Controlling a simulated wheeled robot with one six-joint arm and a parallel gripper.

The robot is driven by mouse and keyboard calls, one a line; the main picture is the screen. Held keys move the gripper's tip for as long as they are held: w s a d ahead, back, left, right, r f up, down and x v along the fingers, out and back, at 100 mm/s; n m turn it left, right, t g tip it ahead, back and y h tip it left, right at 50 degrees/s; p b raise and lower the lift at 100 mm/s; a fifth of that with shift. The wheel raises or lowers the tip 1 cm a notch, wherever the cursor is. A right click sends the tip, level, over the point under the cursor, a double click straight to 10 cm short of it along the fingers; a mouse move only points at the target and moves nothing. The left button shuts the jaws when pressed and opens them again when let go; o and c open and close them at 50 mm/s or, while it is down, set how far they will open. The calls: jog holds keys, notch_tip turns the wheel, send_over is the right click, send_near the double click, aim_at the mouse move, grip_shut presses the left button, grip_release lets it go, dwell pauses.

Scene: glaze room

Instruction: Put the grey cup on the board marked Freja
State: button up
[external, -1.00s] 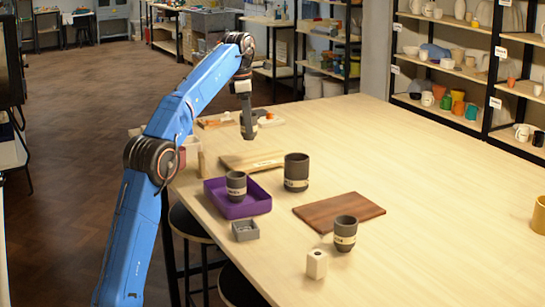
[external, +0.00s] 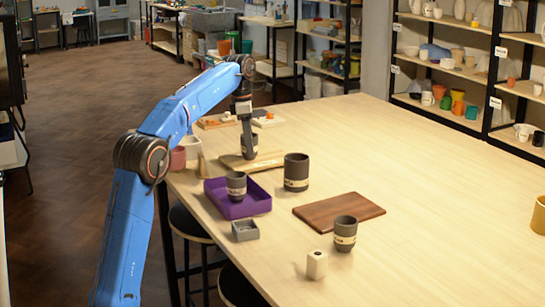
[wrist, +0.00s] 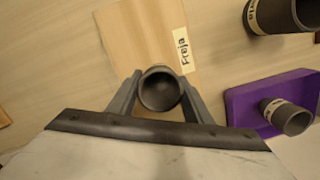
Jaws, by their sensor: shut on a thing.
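My gripper (external: 247,124) is shut on a grey cup (external: 250,148), with one finger on each side of it. In the wrist view the round mouth of this grey cup (wrist: 160,90) shows between the fingertips (wrist: 160,92). The cup is upright at the light wooden board (external: 268,162). In the wrist view this board (wrist: 135,45) carries a label reading Freja (wrist: 183,48). The cup is over the board's near part; I cannot tell whether its base touches the wood.
A large dark cup (external: 296,172) stands right of the board. A purple tray (external: 253,203) holds another dark cup (external: 236,185). The table's right side is mostly clear.

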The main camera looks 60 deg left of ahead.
jog(key=shift+f, duration=0.1)
jog(key=o, duration=1.1)
jog(key=shift+s+a+r, duration=0.15)
jog(key=shift+s+r, duration=0.05)
jog(key=shift+r, duration=1.7)
jog(key=shift+s+a+r, duration=0.1)
jog(key=shift+s+r, duration=0.05)
jog(key=shift+r, duration=1.75)
